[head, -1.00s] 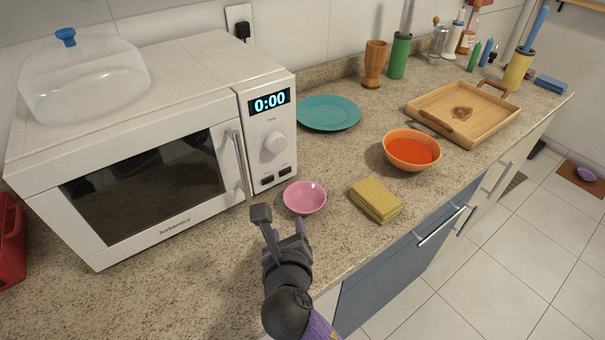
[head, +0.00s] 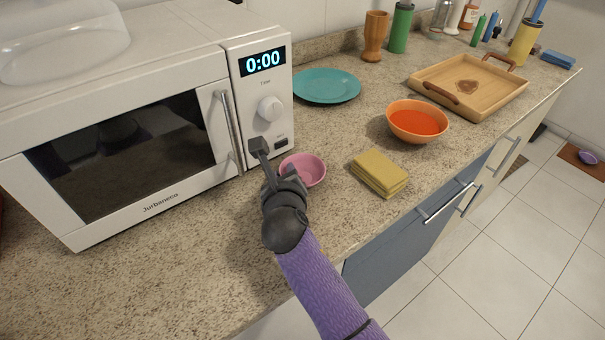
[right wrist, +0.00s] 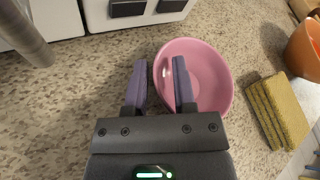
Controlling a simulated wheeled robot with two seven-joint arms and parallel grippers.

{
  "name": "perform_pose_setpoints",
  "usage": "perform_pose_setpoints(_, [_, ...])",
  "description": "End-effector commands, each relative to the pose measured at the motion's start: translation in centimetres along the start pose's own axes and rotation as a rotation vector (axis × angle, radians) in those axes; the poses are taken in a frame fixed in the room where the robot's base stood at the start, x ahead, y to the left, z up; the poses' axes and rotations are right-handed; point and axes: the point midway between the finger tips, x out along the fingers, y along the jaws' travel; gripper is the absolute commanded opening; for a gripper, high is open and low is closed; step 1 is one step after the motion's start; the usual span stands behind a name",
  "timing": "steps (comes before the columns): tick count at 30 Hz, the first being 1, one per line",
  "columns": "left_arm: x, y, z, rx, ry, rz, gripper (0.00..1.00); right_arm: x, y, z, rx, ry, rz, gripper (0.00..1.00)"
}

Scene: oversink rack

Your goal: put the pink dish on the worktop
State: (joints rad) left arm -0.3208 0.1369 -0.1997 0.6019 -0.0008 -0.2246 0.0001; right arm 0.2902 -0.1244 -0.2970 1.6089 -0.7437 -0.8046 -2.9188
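The pink dish (head: 310,171) is a small round bowl. It stands upright on the speckled stone worktop (head: 190,255), in front of the microwave's right end. My right gripper (head: 274,163) is at the dish's left side. In the right wrist view the dish (right wrist: 208,70) is empty, and my right gripper (right wrist: 161,85) is open across its left rim. One finger shows over the inside of the dish and the other outside it, with a gap between them. Whether a finger touches the rim cannot be told. My left gripper is not in view.
The white microwave (head: 185,195) stands close on the left. A yellow sponge (head: 379,173) lies right of the dish, with an orange bowl (head: 390,118) of red contents beyond. A teal plate (head: 327,86) and a wooden tray (head: 440,76) are farther back. The worktop's front edge is near.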

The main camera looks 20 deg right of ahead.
Motion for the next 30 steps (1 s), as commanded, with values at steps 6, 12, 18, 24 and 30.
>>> perform_pose_setpoints(6, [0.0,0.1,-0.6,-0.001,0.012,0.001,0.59,0.0,0.0,0.0,0.0,0.001,0.0,0.0])
perform_pose_setpoints(12, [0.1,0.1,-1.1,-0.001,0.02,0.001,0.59,0.0,0.0,-0.1,0.0,0.001,0.0,0.0])
perform_pose_setpoints(18, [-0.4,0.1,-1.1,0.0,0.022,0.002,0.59,-0.2,-0.3,0.5,0.0,0.0,0.0,0.0])
perform_pose_setpoints(24, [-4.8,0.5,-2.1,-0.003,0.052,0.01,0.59,-2.5,-3.2,6.0,0.0,-0.008,-0.005,0.0])
perform_pose_setpoints(30, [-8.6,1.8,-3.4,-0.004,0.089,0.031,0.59,-4.8,-6.2,11.7,-0.001,-0.007,-0.004,0.0])
